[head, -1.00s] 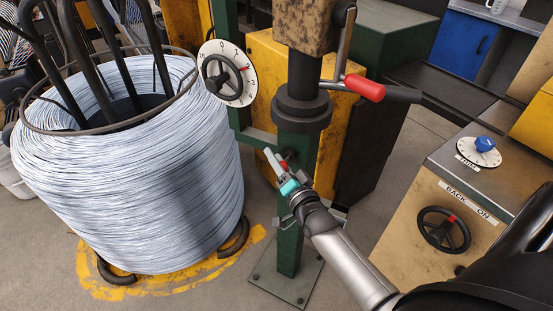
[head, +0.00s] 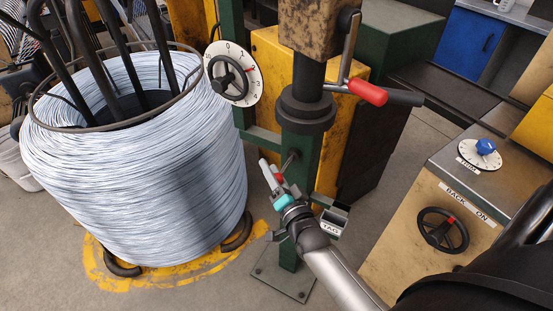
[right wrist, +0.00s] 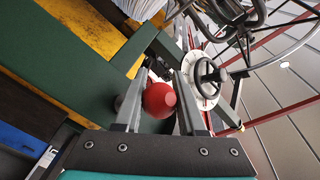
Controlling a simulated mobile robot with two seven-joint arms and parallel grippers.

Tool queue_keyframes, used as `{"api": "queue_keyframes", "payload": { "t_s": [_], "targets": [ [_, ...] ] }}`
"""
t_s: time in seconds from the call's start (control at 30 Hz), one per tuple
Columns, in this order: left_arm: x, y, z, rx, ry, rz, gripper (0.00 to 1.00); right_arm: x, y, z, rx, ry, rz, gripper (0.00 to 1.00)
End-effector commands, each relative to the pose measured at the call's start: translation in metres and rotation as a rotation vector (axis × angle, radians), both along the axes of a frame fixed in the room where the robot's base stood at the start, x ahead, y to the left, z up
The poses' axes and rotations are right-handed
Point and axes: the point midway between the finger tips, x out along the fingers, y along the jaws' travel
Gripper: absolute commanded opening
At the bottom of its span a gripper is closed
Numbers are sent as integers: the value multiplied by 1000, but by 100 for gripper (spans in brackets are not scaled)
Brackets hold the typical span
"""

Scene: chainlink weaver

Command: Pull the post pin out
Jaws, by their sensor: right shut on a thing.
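The post pin shows as a round red knob (right wrist: 159,100) between the two fingers of my right gripper (right wrist: 157,95) in the right wrist view. In the head view a little of the red knob (head: 279,179) shows at the fingers of my right gripper (head: 271,177), which is shut on it. The green post (head: 302,165) stands just behind, with a small dark fitting (head: 291,157) on its face above the gripper. The pin's shaft is hidden, so I cannot tell how far it sits in the post. My left gripper is not in view.
A large wire coil (head: 140,165) stands at the left. A numbered dial with handwheel (head: 233,73) and a red-handled lever (head: 367,90) are above the gripper. A control cabinet (head: 425,190) stands at the right.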

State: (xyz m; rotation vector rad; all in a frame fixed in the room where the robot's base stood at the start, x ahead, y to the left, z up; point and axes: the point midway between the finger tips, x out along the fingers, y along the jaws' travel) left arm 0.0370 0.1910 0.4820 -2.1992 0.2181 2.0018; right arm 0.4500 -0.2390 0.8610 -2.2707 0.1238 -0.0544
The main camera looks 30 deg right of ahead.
Motion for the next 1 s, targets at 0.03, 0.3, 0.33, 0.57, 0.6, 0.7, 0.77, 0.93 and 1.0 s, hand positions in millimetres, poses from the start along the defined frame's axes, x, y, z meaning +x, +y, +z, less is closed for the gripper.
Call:
{"api": "queue_keyframes", "payload": {
  "t_s": [0.03, 0.3, 0.33, 0.57, 0.6, 0.7, 0.77, 0.93, 1.0],
  "targets": [
    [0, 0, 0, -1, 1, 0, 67, -2, 4, -2, 0, 4, 3, 0],
    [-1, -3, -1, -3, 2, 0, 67, -2, 5, -3, 3, 5, 6, 44],
    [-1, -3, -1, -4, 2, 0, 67, -2, 5, -3, 2, 4, 5, 47],
    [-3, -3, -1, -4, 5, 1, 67, -1, 3, -2, 2, 2, 4, 51],
    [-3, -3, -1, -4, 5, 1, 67, -2, 3, -2, 2, 1, 4, 51],
    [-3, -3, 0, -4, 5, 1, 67, -5, 3, -2, 1, 2, 4, 51],
    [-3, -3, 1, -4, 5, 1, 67, -10, 4, -1, 1, 2, 4, 51],
    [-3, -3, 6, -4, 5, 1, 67, -35, 7, -1, 2, 5, 4, 51],
    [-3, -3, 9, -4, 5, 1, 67, -49, 8, -1, 2, 5, 4, 51]
  ]
}}
